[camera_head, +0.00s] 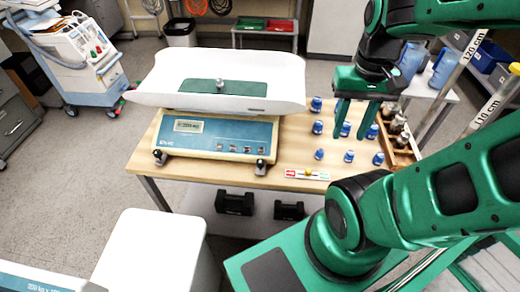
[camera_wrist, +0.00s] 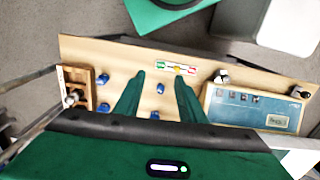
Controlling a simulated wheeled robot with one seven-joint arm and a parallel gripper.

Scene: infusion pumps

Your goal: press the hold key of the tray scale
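The tray scale (camera_head: 200,137) stands on the left of a wooden table in the head view. It has a white tray (camera_head: 280,72) on top, a blue front panel, a small display (camera_head: 188,126) and a row of small keys (camera_head: 233,148). The key labels are too small to read, so I cannot tell which is the hold key. In the wrist view the panel (camera_wrist: 240,113) is at the right, with its keys (camera_wrist: 240,97) near one edge. My gripper (camera_head: 350,137) is open and empty, pointing down above the bottles, right of the scale and apart from it.
Several blue-capped bottles (camera_head: 319,154) stand on the table's right half. A wooden box (camera_head: 402,157) with bottles is at the right edge. A red, yellow and green strip (camera_head: 307,174) lies at the front edge. A green cloth with a weight (camera_head: 220,86) lies on the tray.

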